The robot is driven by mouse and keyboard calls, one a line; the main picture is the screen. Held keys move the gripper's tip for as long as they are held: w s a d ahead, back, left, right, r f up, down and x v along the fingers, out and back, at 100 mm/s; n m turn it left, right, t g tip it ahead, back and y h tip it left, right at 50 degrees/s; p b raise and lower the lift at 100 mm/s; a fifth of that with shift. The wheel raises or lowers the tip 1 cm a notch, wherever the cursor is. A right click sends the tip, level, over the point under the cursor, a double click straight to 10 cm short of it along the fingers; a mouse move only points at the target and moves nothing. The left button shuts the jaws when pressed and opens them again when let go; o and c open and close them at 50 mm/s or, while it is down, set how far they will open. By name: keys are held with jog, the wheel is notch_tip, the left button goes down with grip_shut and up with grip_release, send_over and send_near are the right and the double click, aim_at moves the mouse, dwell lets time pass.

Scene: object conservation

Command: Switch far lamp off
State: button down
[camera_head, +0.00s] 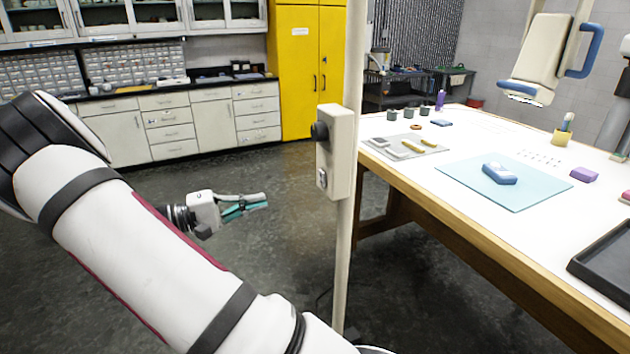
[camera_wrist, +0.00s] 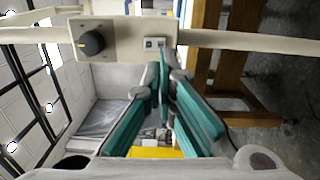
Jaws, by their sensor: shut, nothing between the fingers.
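A cream control box (camera_head: 337,150) is fixed to an upright pole (camera_head: 352,70). It carries a black round knob (camera_head: 319,131) and below that a small switch (camera_head: 322,178). In the wrist view the knob (camera_wrist: 92,43) and the switch (camera_wrist: 154,43) face me. My gripper (camera_head: 262,201), with teal finger pads, is shut and empty, left of the box with a gap between. In the wrist view its fingertips (camera_wrist: 163,72) lie just below the switch in the picture. A cream lamp-like head (camera_head: 540,52) with a blue handle hangs at the upper right; whether it is lit is unclear.
A white-topped table (camera_head: 480,230) stands right of the pole, with a blue mat (camera_head: 470,190), a grey tray (camera_head: 405,147) and a dark tray (camera_head: 608,262). A yellow cabinet (camera_head: 300,70) and white drawers (camera_head: 165,125) line the back. The floor left of the pole is clear.

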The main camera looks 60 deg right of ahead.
aim_at(321, 177)
jog(key=shift+w+d+f+h, duration=0.1)
jog(key=shift+w+d+h, duration=0.3)
jog(key=shift+w+h, duration=0.15)
jog(key=p+x, duration=0.2)
jog(key=x, duration=1.2)
jog(key=shift+p, duration=0.4)
